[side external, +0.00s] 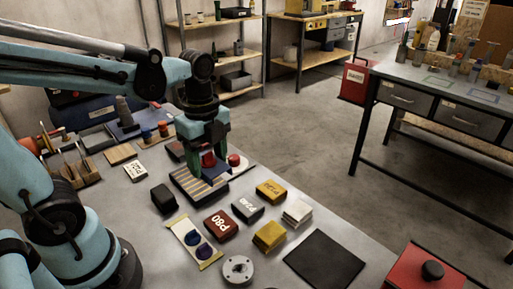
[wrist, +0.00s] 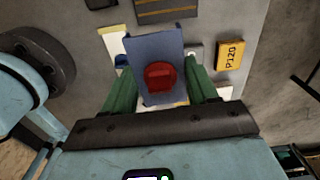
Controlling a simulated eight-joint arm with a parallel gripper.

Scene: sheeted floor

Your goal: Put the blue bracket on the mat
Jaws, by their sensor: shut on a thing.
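The blue bracket (wrist: 155,48) is a flat blue piece with a red round part (wrist: 160,76) at its near end in the wrist view. My gripper (wrist: 161,88) has its green fingers shut on the bracket, one on each side. In the side view, my gripper (side external: 207,166) points down over the striped block, and the bracket (side external: 213,172) is partly hidden between the fingers. I cannot tell whether it touches what is below. The mat (side external: 324,260), a dark square, lies bare at the front right of the table, apart from my gripper.
Between gripper and mat lie a red P80 block (side external: 220,225), a white-labelled block (side external: 247,207), yellow blocks (side external: 270,235) and a pale stack (side external: 297,212). The striped block (side external: 187,183) is under my gripper. A grey flanged disc (side external: 238,269) and red box (side external: 425,272) flank the mat.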

